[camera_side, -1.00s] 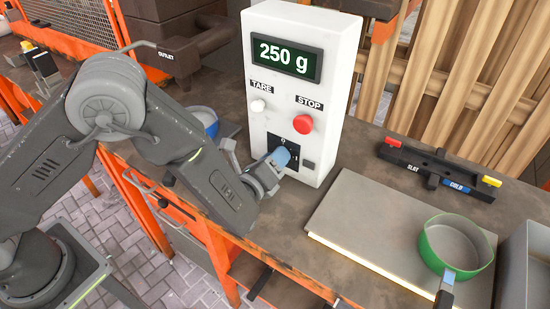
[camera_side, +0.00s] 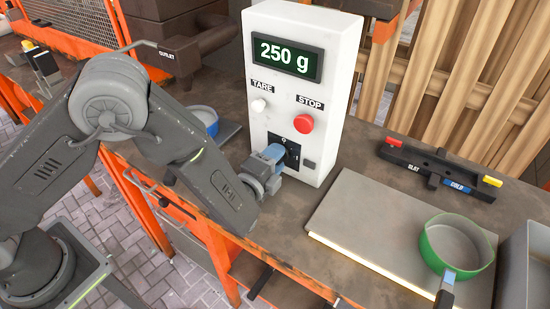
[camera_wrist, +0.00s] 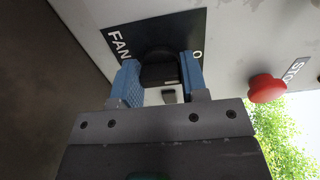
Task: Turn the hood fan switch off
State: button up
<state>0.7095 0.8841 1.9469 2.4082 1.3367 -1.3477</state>
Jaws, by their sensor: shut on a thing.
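The hood fan switch is a black rotary knob (camera_wrist: 160,72) on a black plate (camera_wrist: 125,32) marked FAN and 0 in the wrist view. The plate (camera_side: 292,152) sits low on the front of the white control box (camera_side: 330,95) in the side view. My gripper (camera_wrist: 161,82) has its blue fingertips on either side of the knob, shut on it. In the side view my gripper (camera_side: 274,154) is at the plate and hides most of the knob. The knob's exact pointing direction is hard to tell.
The box carries a red STOP button (camera_side: 304,123), a white TARE button (camera_side: 259,105) and a 250 g display (camera_side: 286,57). A green pan (camera_side: 455,245) stands on a plate at right. A blue-rimmed pot (camera_side: 205,118) stands left of the box.

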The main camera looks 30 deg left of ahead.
dwell(0.5)
jog(key=o, duration=0.9)
jog(key=s, duration=1.3)
jog(key=shift+s, duration=0.4)
